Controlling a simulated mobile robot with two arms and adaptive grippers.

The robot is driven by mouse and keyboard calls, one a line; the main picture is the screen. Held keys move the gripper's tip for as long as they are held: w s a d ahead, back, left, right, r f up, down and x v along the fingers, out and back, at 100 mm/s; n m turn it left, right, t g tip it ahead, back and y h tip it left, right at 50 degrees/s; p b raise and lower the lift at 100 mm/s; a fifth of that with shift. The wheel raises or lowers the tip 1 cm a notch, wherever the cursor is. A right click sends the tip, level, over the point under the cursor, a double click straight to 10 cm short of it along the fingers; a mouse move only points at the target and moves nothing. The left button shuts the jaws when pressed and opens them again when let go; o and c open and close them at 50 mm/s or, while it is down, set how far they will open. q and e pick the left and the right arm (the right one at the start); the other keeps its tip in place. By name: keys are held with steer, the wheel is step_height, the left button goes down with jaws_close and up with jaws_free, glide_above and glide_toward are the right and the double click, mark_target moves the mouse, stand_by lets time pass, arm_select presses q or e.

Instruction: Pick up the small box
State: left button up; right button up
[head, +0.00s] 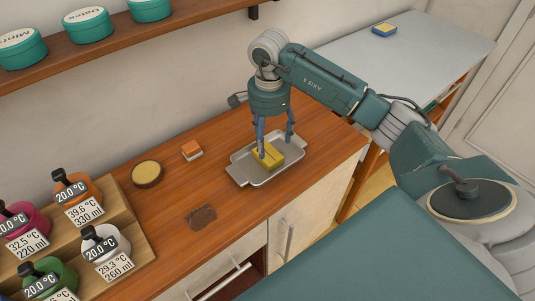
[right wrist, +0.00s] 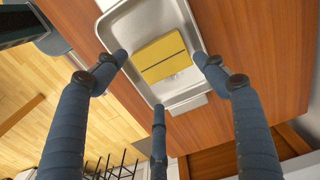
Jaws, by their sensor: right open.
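A small yellow box (head: 270,157) lies in a metal tray (head: 240,175) on the wooden counter; a thin dark line runs along it. My right gripper (head: 275,143) points down over the tray with its fingers spread and nothing held. One finger hides part of the yellow box. In the right wrist view the fingers of the gripper (right wrist: 163,78) are open, and the yellow box (right wrist: 163,57) shows between and beyond them. I cannot tell whether any finger touches it. My left gripper is not in view.
A small orange-and-white block (head: 192,149) and a round yellow-topped dish (head: 147,174) stand on the counter left of the tray. A brown patch (head: 201,217) lies nearer. Labelled jars stand in a wooden stand (head: 128,233) at left. A shelf (head: 110,46) runs above.

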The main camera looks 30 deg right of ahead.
mark_target(268, 153)
steer(key=shift+f, duration=0.3)
step_height(268, 153, down, 4)
steer(key=shift+w+f+p, duration=0.15)
steer(key=shift+f+p, duration=0.05)
steer(key=shift+p, duration=0.75)
steer(key=shift+w+f, duration=0.1)
steer(key=shift+f, duration=0.25)
steer(key=shift+c, duration=1)
steer(key=c, duration=0.9)
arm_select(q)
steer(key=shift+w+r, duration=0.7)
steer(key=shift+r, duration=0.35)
arm_select(e)
steer(key=shift+r, duration=0.15)
steer(key=shift+c, duration=0.3)
